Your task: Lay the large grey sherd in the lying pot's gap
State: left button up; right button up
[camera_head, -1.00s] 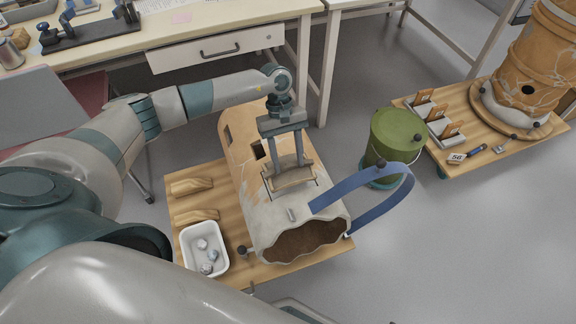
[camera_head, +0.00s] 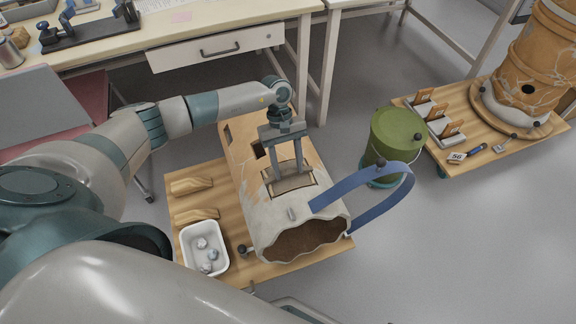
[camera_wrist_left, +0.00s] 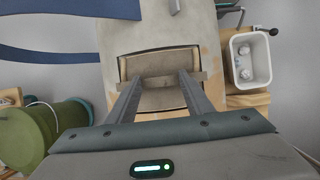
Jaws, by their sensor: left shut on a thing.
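The lying pot (camera_head: 275,212) rests on a wooden board, its jagged open mouth toward the front. It is pale grey near the mouth and orange-tan farther back. The large sherd (camera_head: 293,188) looks grey-brown and sits at the gap in the pot's upper side. My left gripper (camera_head: 291,174) points down and is shut on a raised bar across the sherd. In the left wrist view the sherd (camera_wrist_left: 158,63) lies within the gap's outline, with dark seams around it. I cannot tell whether it is fully seated. My right gripper is out of view.
A blue strap (camera_head: 385,205) arches beside the pot's mouth, near a green bucket (camera_head: 394,137). A white tray (camera_head: 190,262) with small pieces and tan wooden blocks (camera_head: 192,185) share the wooden board (camera_head: 222,281). A second board (camera_head: 472,142) bears an upright pot at right.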

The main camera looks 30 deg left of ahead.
pick_arm(q)
jog(key=o, duration=1.3)
jog(key=v, duration=1.2)
jog(key=shift+r, duration=0.1)
